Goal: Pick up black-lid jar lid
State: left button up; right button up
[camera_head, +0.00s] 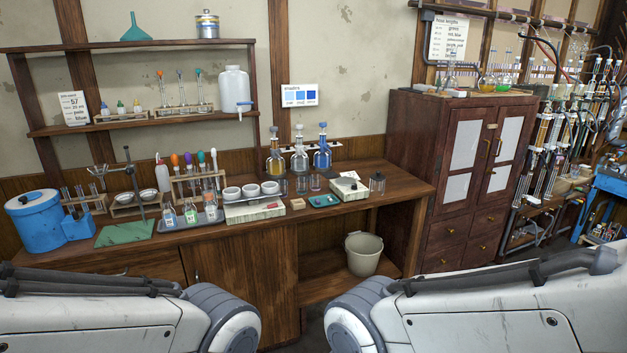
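A small clear glass jar (377,187) with a black lid (378,175) stands upright at the right end of the wooden workbench. The lid appears to sit on top of the jar, though the jar is small in this view. It stands beside a white box-shaped device. Only white links of my two arms show along the bottom edge. Neither gripper is in view, so whether they are open or shut is hidden.
The white device (348,189) and a teal tray (324,201) are left of the jar. Stoppered bottles (300,158) stand behind them. A wooden cabinet (440,145) rises to the right. A bucket (363,255) sits on the shelf under the bench. The bench's front right is clear.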

aim_at(378, 175)
jog(key=i, duration=2.1)
jog(key=z, duration=1.55)
jog(key=i, duration=0.7)
jog(key=u, duration=1.95)
